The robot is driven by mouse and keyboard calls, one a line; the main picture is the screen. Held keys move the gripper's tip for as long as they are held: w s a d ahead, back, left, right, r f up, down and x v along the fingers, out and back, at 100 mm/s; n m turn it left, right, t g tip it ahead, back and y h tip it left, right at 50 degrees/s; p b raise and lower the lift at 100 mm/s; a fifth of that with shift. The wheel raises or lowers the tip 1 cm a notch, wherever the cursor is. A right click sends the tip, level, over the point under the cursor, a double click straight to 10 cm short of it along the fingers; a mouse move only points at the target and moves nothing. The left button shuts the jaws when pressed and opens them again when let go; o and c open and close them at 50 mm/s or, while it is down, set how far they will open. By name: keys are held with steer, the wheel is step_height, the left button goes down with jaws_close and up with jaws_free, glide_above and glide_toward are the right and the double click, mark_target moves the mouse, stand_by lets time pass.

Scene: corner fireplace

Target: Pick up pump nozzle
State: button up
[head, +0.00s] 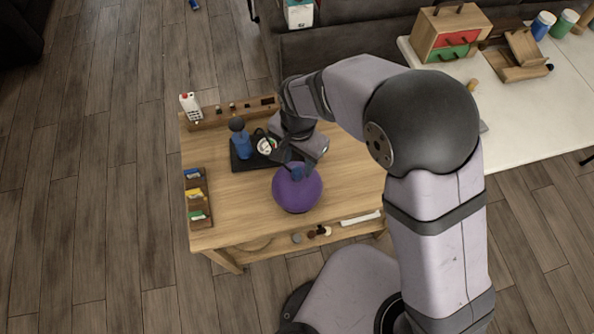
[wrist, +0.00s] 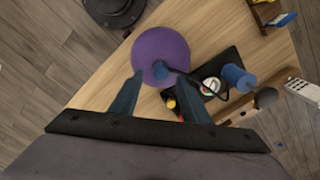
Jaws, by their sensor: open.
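The pump nozzle looks to be the small blue piece (wrist: 160,70) at the end of a black hose. In the wrist view it lies over the purple ball (wrist: 150,45), between the lines of my fingers and beyond their tips. In the head view a blue piece (head: 297,174) shows at the ball's (head: 298,192) top; I cannot tell whether it touches the ball. The hose runs to the blue pump (wrist: 236,78), which stands on a black tray (head: 240,163). My gripper (wrist: 158,82) is open with nothing between its fingers, above the ball.
The wooden table (head: 235,223) has a rack of small items (head: 197,198) at its left edge. A white handset (head: 189,107) stands at the back left by a wooden ledge (head: 233,113). A white table (head: 530,120) stands at the right. The table's front left is clear.

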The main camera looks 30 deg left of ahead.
mark_target(297, 170)
steer(key=f, duration=0.1)
steer(key=f+p, duration=0.1)
steer(key=shift+s+f, duration=0.2)
steer(key=shift+f, duration=0.2)
steer(key=shift+f+p, duration=0.45)
steer(key=shift+f, duration=0.45)
steer(key=shift+c, duration=0.4)
jaws_close()
steer(key=shift+a, duration=0.1)
